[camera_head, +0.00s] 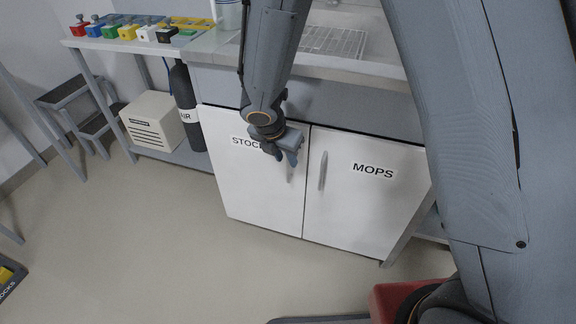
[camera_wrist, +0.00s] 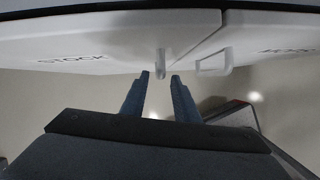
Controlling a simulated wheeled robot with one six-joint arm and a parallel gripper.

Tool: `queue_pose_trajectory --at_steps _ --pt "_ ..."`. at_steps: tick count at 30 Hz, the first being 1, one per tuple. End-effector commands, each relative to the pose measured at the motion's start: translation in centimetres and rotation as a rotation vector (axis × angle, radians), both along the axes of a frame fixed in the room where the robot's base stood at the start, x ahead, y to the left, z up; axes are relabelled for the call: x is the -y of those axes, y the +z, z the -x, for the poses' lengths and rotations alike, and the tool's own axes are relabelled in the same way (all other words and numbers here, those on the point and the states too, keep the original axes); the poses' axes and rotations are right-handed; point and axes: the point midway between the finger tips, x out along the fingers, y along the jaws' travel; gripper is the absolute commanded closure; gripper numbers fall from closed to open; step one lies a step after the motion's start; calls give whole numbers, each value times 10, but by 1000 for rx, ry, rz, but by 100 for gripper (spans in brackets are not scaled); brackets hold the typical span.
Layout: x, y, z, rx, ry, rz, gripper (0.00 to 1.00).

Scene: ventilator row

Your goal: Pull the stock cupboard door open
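The white stock cupboard door (camera_head: 255,185) is on the left of the pair under the counter and looks closed, its STOCK label partly covered by my gripper. Its upright handle (camera_head: 290,173) shows just below my gripper near the door's right edge. My gripper (camera_head: 286,158) is in front of the door's upper right part. In the wrist view my two fingers (camera_wrist: 162,78) are apart, with the stock handle (camera_wrist: 161,62) lined up between their tips. The fingers do not visibly press on the handle; I cannot tell whether the tips reach around it.
The MOPS door (camera_head: 365,195) with its own handle (camera_head: 323,170) is closed on the right. A dark gas cylinder (camera_head: 188,110) and a cream box (camera_head: 152,120) stand left of the cupboard. The floor (camera_head: 150,240) before the doors is clear.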

Motion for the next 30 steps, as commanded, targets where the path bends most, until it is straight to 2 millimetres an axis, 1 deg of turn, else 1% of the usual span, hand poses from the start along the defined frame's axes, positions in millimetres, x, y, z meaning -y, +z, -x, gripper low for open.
queue_pose_trajectory --at_steps 1,3,9,19,20,24,30 --pt "3 -11 -3 -2 -1 2 72" --pt "4 -20 -6 -2 -2 0 72" --pt "8 -36 -12 -1 -1 -1 72" --pt "9 -39 -14 0 -4 -2 72" --pt "9 -39 -14 0 -3 -1 76" --pt "9 -39 -13 0 -3 -1 99" --pt "9 -39 -13 0 -3 -1 100"
